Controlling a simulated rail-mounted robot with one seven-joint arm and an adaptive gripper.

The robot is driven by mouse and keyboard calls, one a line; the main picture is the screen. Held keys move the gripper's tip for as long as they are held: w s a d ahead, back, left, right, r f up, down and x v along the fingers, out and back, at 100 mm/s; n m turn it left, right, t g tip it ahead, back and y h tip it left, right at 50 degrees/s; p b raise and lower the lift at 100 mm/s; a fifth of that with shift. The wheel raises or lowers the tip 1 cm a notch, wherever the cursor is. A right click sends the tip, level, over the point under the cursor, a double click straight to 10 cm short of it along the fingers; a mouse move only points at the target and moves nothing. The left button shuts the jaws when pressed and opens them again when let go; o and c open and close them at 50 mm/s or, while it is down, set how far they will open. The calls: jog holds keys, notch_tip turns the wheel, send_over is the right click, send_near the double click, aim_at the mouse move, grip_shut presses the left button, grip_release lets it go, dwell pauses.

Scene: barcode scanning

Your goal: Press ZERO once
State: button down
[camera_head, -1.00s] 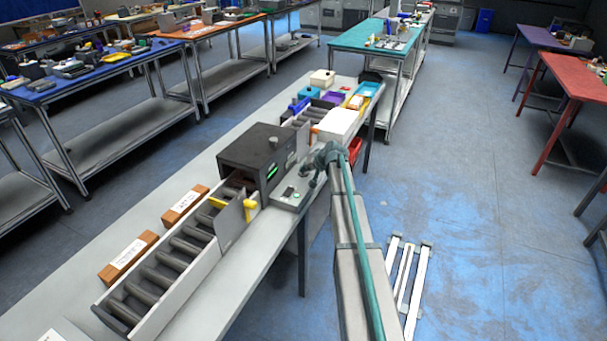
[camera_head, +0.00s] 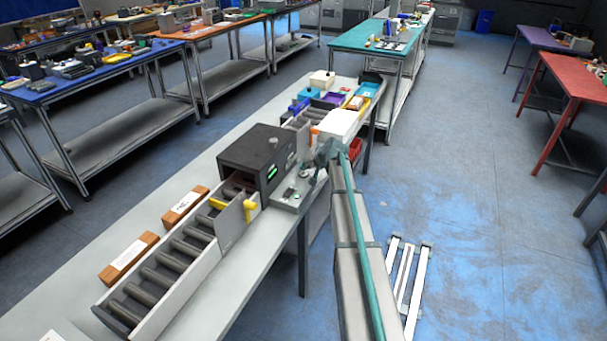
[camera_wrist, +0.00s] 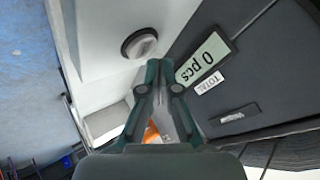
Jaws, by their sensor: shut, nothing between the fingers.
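The dark scanner box (camera_head: 262,150) stands over the roller conveyor, with a small grey control panel (camera_head: 284,203) at its right side. In the wrist view a round grey button with a dark rim (camera_wrist: 139,43) sits on a pale surface. Beside it a display (camera_wrist: 203,59) reads "0 pcs", with a "TOTAL" label (camera_wrist: 210,83). I cannot read any ZERO marking. My gripper (camera_wrist: 160,65) is shut and empty. Its tips appear just below and right of the button in the wrist view; whether they touch anything I cannot tell. In the head view my gripper (camera_head: 316,174) is near the panel.
A yellow handle (camera_head: 249,209) is on the gate by the conveyor (camera_head: 172,262). Two brown boxes (camera_head: 128,256) lie along its left side. A white box (camera_head: 340,123) and coloured bins stand behind the panel. The floor on the right is mostly open.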

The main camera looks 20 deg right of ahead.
aim_at(305, 174)
jog(key=shift+r, duration=0.1)
jog(key=shift+r+p, duration=0.85)
jog(key=shift+r, duration=1.6)
jog(key=shift+d+f, duration=0.1)
